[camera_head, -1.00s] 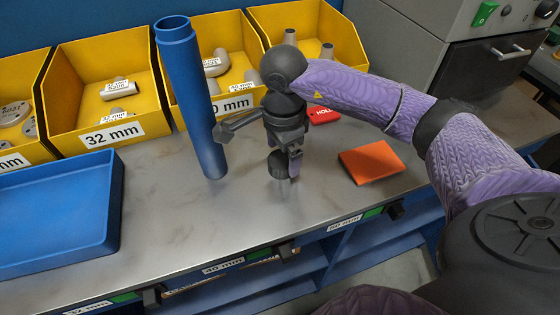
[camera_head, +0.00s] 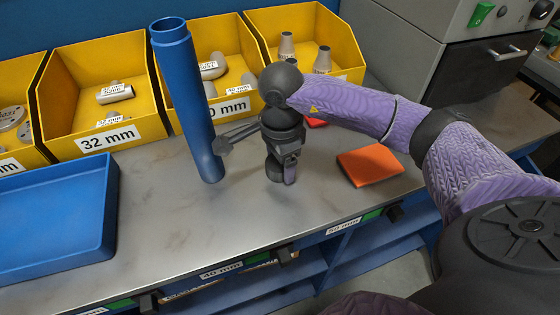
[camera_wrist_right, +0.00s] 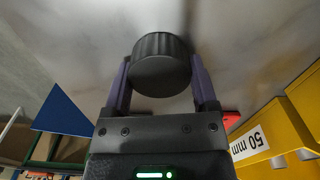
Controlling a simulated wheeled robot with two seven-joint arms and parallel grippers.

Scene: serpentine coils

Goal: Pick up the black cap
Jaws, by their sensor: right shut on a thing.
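The black cap (camera_wrist_right: 160,65) is a round ribbed piece that sits between the two fingers of my right gripper in the right wrist view. My right gripper (camera_wrist_right: 161,80) is shut on its sides. In the head view the cap (camera_head: 274,169) is partly hidden by the right gripper (camera_head: 283,168), which points down at the steel bench, just right of the blue tube's foot. The cap is at or very close to the bench top; I cannot tell whether it touches. My left gripper is not in view.
A tall blue tube (camera_head: 187,100) stands close left of my right gripper. Yellow bins (camera_head: 95,140) with grey fittings line the back. A blue tray (camera_head: 60,255) lies at the left, an orange-red box (camera_head: 369,166) at the right. The bench front is clear.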

